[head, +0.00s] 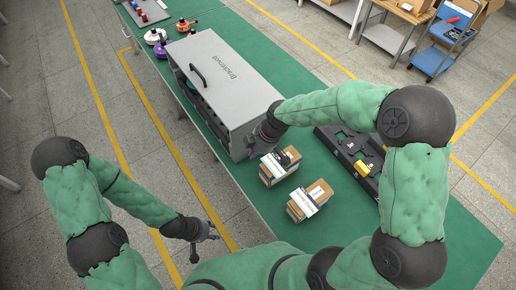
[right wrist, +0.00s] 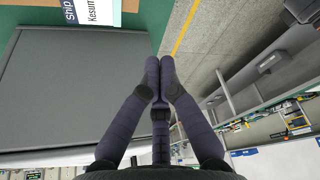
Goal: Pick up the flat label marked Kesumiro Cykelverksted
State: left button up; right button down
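A white label with a blue strip reading "Ship" and cut-off text "Kesum" (right wrist: 98,10) shows at the top edge of the right wrist view, on a cardboard surface. My left gripper (head: 207,238) is spread and empty, off the table's left edge.
A large grey case (head: 225,75) with a handle fills the table's middle. A black tray (head: 350,150) with a yellow item lies right of the boxes. A dark object (head: 290,155) is at the farther box. Green table (head: 450,235) is bare at the near right.

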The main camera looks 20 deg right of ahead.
aim_at(267, 166)
jog(key=f, duration=0.1)
jog(key=d+f, duration=0.1)
jog(key=f, duration=0.1)
jog(key=d+f+b, duration=0.1)
jog(key=f, duration=0.1)
jog(key=shift+s, duration=0.35)
jog(key=shift+s+d, duration=0.4)
jog(key=shift+d, duration=0.4)
jog(key=shift+s+d, duration=0.4)
jog(key=shift+d, duration=0.4)
jog(key=shift+w+a, duration=0.1)
